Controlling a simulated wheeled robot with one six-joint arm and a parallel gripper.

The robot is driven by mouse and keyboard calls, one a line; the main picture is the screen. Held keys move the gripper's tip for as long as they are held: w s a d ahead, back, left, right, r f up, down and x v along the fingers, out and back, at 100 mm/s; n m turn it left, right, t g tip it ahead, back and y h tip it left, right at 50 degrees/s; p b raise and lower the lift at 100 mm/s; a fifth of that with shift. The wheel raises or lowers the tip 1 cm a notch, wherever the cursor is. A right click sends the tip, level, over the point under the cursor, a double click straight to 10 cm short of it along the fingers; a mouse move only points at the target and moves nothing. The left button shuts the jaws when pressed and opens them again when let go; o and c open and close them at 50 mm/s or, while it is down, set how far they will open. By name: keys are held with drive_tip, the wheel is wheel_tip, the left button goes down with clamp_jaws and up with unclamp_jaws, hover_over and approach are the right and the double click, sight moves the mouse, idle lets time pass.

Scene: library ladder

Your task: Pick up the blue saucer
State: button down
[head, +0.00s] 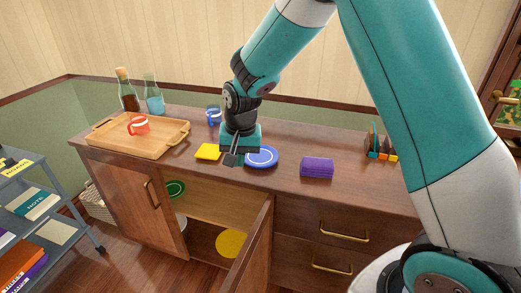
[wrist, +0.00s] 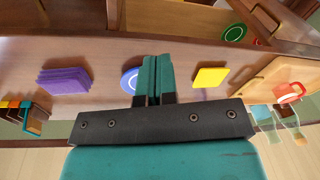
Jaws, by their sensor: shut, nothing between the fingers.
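The blue saucer (head: 262,157) lies on the brown wooden counter, with a white ring on its face. My gripper (head: 231,159) is in front of and partly over its left side in the head view. In the wrist view the saucer (wrist: 127,81) shows just left of my gripper (wrist: 154,60), which covers part of it. The fingers are shut together with nothing between them. I cannot tell how high they are above the counter.
A yellow square (head: 208,152) lies left of the saucer, and a purple stack (head: 317,167) right. A wooden tray (head: 171,145) with a red cup (head: 138,125), a blue mug (head: 213,115) and bottles (head: 127,90) stand left. Below, a cabinet door (head: 253,245) hangs open.

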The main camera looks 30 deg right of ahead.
sight(262, 156)
drive_tip(key=w+d+f+m, duration=0.1)
drive_tip(key=w+f, duration=0.1)
drive_tip(key=f, duration=0.1)
drive_tip(key=w+d+f+m+h, duration=0.1)
drive_tip(key=d+f, duration=0.1)
drive_tip(key=f, duration=0.1)
drive_tip(key=w+d+f+m, duration=0.2)
drive_tip(key=f, duration=0.1)
drive_tip(key=shift+w+d+f+h, duration=0.1)
drive_tip(key=shift+w+f+h, duration=0.2)
drive_tip(key=shift+f+h, duration=0.1)
drive_tip(key=shift+w+d+f, duration=0.1)
drive_tip(key=shift+w+d, duration=0.1)
drive_tip(key=shift+d, duration=0.05)
drive_tip(key=w+d+p, duration=0.3)
drive_tip(key=w+d, duration=0.4)
drive_tip(key=shift+w+d, duration=0.35)
drive_tip(key=shift+d, duration=0.05)
drive_tip(key=shift+w+d+p, duration=0.2)
drive_tip(key=shift+d+p, duration=0.05)
drive_tip(key=shift+p, duration=0.1)
drive_tip(key=shift+a+f+b, duration=0.1)
drive_tip(key=shift+f+b, duration=0.3)
drive_tip(key=shift+f, duration=0.4)
drive_tip(key=shift+s, duration=0.15)
